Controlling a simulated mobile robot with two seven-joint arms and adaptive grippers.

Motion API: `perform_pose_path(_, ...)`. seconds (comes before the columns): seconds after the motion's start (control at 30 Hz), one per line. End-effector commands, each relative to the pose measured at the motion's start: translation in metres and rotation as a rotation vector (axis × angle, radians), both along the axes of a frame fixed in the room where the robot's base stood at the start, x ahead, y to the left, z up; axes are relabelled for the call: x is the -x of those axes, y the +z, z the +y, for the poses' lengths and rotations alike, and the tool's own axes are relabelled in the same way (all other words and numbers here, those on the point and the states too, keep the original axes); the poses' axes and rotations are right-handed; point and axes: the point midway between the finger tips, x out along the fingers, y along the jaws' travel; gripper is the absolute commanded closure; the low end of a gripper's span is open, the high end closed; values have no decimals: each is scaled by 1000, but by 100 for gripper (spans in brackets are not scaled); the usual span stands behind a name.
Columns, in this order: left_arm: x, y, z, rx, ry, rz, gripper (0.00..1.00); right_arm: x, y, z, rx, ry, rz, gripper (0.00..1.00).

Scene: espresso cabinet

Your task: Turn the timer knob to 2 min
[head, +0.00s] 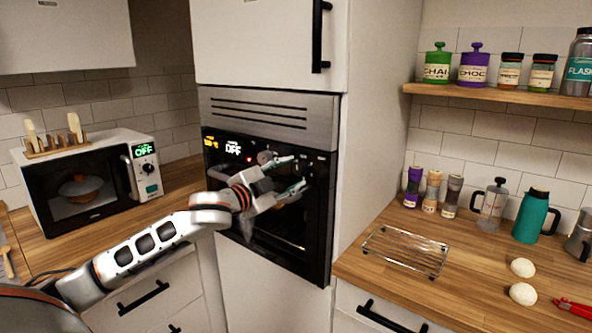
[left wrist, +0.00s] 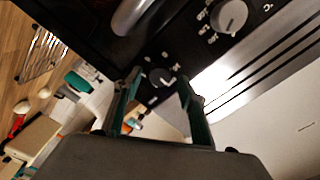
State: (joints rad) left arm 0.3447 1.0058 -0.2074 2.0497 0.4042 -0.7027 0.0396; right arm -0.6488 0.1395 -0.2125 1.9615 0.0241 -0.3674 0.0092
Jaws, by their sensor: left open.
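A light round knob (head: 265,157) is on the panel, and a large silver knob (left wrist: 229,17) shows in the left wrist view. A smaller dark knob (left wrist: 161,77) with pale marks around it appears between my fingertips. I cannot read the marks or tell which knob is the timer. My left gripper (head: 296,173) is open in front of the panel's right part; it also shows in the left wrist view (left wrist: 159,78). Contact with the knob cannot be told. My right gripper is out of view.
The oven door handle (left wrist: 131,16) runs close by the panel. A microwave (head: 85,185) stands on the left counter. The right counter holds a wire rack (head: 405,250), a French press (head: 491,207) and a teal jug (head: 531,217). A tall cabinet wall (head: 375,120) borders the oven.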

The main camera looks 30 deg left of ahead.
Motion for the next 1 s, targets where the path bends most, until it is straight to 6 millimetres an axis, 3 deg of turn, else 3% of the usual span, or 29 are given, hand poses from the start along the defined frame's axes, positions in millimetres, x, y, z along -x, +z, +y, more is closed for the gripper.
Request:
perform_pose_path(0.2, -19, 1, -1, 1, 1, 0, 59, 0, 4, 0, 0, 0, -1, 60)
perform_pose_path(0.57, -23, -1, -2, 0, -1, 1, 59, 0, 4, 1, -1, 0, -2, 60)
perform_pose_path(0.73, -23, -1, -2, 0, -1, 1, 97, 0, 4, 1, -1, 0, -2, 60)
perform_pose_path(1.0, -23, 0, -2, -10, 0, 1, 97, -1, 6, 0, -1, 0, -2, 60)
